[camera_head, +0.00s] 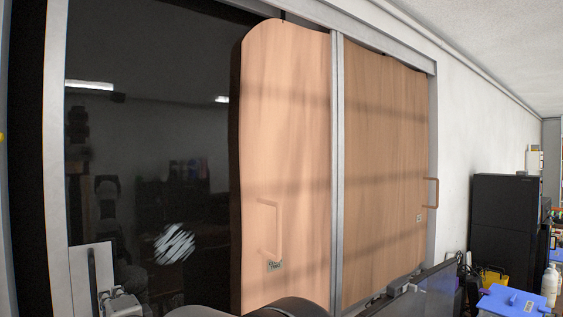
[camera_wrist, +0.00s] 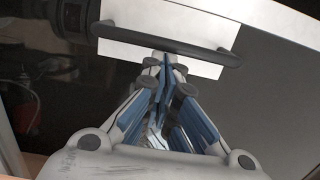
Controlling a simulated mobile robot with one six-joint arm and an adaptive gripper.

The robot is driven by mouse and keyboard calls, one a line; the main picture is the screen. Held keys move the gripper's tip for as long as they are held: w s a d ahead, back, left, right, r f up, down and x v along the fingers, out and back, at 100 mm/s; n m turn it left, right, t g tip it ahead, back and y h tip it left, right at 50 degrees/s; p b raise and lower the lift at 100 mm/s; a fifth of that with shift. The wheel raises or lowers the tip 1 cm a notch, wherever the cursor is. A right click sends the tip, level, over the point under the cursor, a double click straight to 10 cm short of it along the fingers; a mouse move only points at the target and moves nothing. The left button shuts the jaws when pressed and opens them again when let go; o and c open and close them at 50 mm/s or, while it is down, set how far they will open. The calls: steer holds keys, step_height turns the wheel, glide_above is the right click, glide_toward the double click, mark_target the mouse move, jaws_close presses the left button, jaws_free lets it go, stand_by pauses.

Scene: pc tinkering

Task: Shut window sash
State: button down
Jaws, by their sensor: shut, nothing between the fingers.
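The window sash (camera_head: 55,150) shows in the head view as a grey frame around dark, reflective glass, with wooden panels to its right. A pale plate with a dark bar handle (camera_head: 93,280) sits low on its left side. In the wrist view the dark handle (camera_wrist: 165,40) crosses a white plate (camera_wrist: 135,55). My gripper (camera_wrist: 162,62) is shut and empty, its fingertips close to the near side of the bar. I cannot tell whether they touch it. Part of my gripper (camera_head: 122,302) also shows beside the plate in the head view.
Two wooden panels with handles, a lighter one (camera_head: 285,130) and a darker one (camera_head: 385,150), fill the middle. A monitor (camera_head: 415,295) stands low in front. A black cabinet (camera_head: 500,230) and a blue item (camera_head: 512,301) are at right.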

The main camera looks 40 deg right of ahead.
steer(key=shift+a+b, duration=0.8)
steer(key=shift+a, duration=2.85)
steer(key=s+d+b, duration=0.2)
steer(key=s+b, duration=0.4)
steer(key=s, duration=0.1)
steer(key=shift+d, duration=0.1)
steer(key=s+d, duration=0.1)
steer(key=s, duration=1.1)
steer(key=s+d+f+n+g+h, duration=0.1)
steer(key=s+d+f+n+g, duration=0.3)
steer(key=s+f, duration=0.7)
steer(key=s+d+f+n+g, duration=0.5)
steer(key=s+f+n+g, duration=0.4)
steer(key=s, duration=0.6)
step_height(320, 180, down, 2)
steer(key=n, duration=0.3)
steer(key=shift+s+n+h, duration=0.3)
steer(key=shift+n+h, duration=0.1)
